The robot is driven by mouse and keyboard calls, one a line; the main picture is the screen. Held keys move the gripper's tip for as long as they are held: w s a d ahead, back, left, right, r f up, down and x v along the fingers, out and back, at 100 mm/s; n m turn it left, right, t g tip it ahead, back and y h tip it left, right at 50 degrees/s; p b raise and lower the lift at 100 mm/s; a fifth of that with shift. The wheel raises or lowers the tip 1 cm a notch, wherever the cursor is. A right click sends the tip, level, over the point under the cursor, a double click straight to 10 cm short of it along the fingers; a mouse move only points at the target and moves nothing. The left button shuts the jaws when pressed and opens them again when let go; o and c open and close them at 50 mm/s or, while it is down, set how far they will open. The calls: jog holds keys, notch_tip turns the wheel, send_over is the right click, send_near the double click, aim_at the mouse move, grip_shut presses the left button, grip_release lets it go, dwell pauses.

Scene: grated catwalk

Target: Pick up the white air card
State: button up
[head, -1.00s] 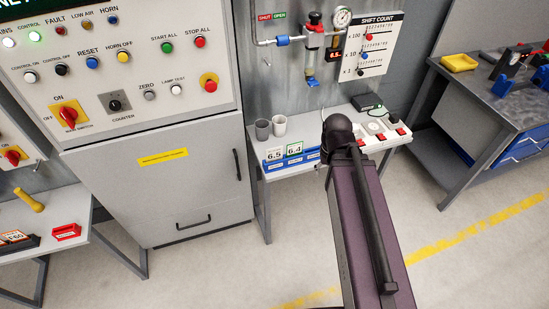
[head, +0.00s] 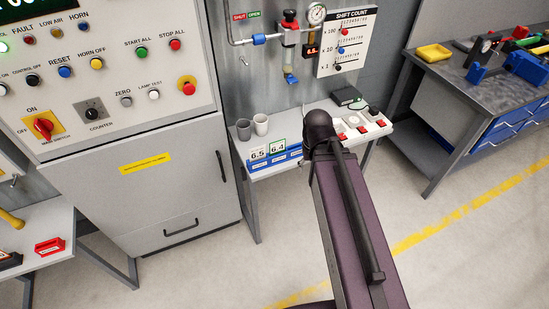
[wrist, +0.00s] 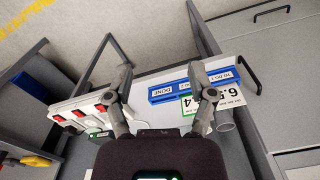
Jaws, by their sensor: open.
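Two number cards stand in a blue rack on the narrow grey shelf table. The white card marked 6.5 (head: 258,153) is on the left in the head view; the green-edged 6.4 card (head: 279,146) is beside it. In the wrist view the white card (wrist: 234,91) appears upside down near the right finger, and the green-edged card (wrist: 188,106) is partly hidden behind that finger. The blue rack (wrist: 170,92) lies across the space beyond the fingers. My gripper (wrist: 167,84) is open and empty above the table. In the head view my arm hides the gripper.
Grey cups (head: 243,129) stand behind the rack. A white box with red switches (head: 362,130) and a black device (head: 347,96) share the table. A control cabinet (head: 150,170) stands at left, a workbench (head: 470,80) at right. Floor in front is clear.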

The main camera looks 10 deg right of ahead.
jog(key=c, duration=0.4)
jog(key=m, duration=1.4)
send_over(257, 153)
jog(key=shift+d+r+p, duration=0.1)
jog(key=shift+r+p, duration=0.35)
jog(key=shift+f, duration=0.1)
notch_tip(257, 153, down, 8)
jog(key=b, duration=0.8)
jog(key=shift+f+b, duration=0.25)
jog(key=shift+b, duration=0.1)
jog(key=shift+f, duration=0.1)
jog(key=shift+w+f+b, duration=0.1)
jog(key=shift+f+b, duration=2.4)
jog(key=shift+b, duration=0.1)
